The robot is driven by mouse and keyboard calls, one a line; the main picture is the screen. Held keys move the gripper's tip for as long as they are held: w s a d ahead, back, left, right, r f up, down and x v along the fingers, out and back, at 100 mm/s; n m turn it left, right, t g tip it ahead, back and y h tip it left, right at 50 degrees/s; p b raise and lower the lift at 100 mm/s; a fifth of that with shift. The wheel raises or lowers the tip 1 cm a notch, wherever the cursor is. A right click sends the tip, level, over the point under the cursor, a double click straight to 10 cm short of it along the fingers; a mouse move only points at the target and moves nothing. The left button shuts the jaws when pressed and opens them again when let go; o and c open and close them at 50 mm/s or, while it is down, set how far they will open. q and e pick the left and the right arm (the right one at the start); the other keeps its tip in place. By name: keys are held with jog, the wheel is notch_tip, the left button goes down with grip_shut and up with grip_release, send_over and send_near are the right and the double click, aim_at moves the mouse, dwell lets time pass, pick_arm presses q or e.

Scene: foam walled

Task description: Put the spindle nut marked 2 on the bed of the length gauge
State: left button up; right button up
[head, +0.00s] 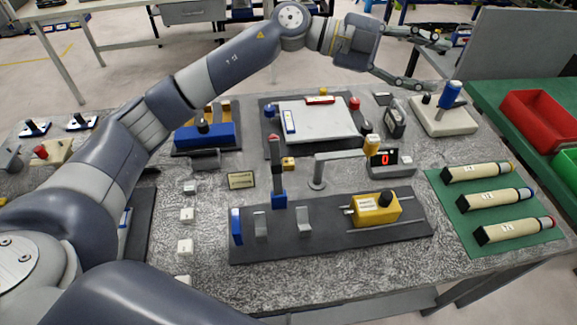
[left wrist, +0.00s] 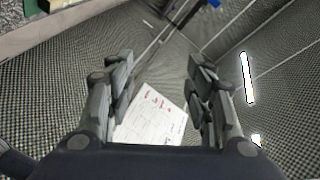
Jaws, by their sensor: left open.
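Three long cream parts lie side by side on a green mat (head: 466,215) at the right of the table: one with a yellow tip (head: 480,172), one with a blue tip (head: 492,200) and one with a red tip (head: 512,231). Their markings are too small to read, so I cannot tell which is 2. The length gauge's dark bed (head: 330,240) lies at front centre, with two empty grey supports, a blue end block (head: 236,227) and a yellow carriage (head: 377,207). My left gripper (head: 432,63) is open and empty beyond the table's back right; it also shows in the left wrist view (left wrist: 160,85).
A display (head: 385,161) shows a red 0. A lamp-like arm (head: 330,158) and a blue-based post (head: 279,185) stand behind the bed. A joystick box (head: 445,114) is at the back right. Red (head: 538,118) and green bins stand on the green bench.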

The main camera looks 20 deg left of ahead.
pick_arm(q)
jog(key=s+a+f+m+y, duration=0.1)
jog(key=a+f+y, duration=0.2)
jog(key=f, duration=0.2)
jog(key=s+a+f+m+g+y+b, duration=0.1)
jog(key=a+f+y, duration=0.1)
jog(key=f, duration=0.3)
jog(key=s+a+f+m+g+y, duration=0.1)
jog(key=a+f+y, duration=0.2)
jog(key=f, duration=0.2)
jog(key=shift+a+f+y, duration=0.25)
jog(key=shift+a+y, duration=0.05)
jog(key=shift+a, duration=0.1)
jog(key=a+f+y, duration=0.4)
jog(key=a, duration=0.3)
jog(key=g+y+b, duration=0.1)
jog(key=y, duration=0.2)
send_near(289, 164)
notch_tip(289, 164, down, 3)
jog(key=shift+w+d+f+p, duration=0.15)
jog(key=shift+f+p, duration=0.05)
jog(key=shift+p, duration=0.2)
notch_tip(289, 164, down, 5)
jog(key=shift+r+p, duration=0.1)
jog(key=shift+p, duration=0.75)
jog(key=shift+f, duration=0.4)
grip_shut()
